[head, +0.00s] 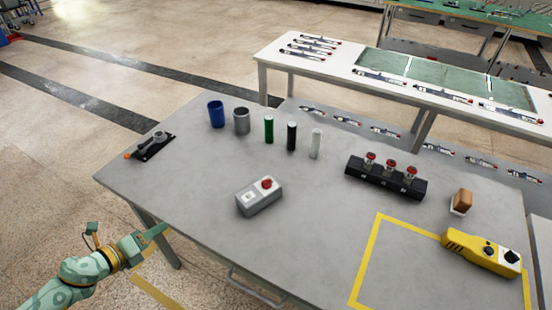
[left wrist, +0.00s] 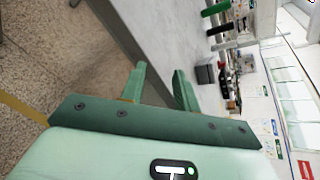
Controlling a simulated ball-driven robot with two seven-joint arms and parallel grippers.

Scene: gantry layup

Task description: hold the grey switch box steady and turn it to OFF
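The grey switch box (head: 258,198) lies on the near middle of the grey table (head: 215,165), with a red knob (head: 267,183) on its top right and a pale marked square on its top left. The knob's setting is too small to read. My left gripper (head: 158,231) is off the table's near left edge, well apart from the box. In the left wrist view its two green fingers (left wrist: 158,78) stand apart with nothing between them. My right gripper is not in view.
Blue (head: 216,114) and grey (head: 241,121) cups and green, black and white cylinders stand behind the box. A black block with red knobs (head: 386,180), an orange-brown block (head: 462,201) and a yellow device (head: 481,252) are right. Table around the box is clear.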

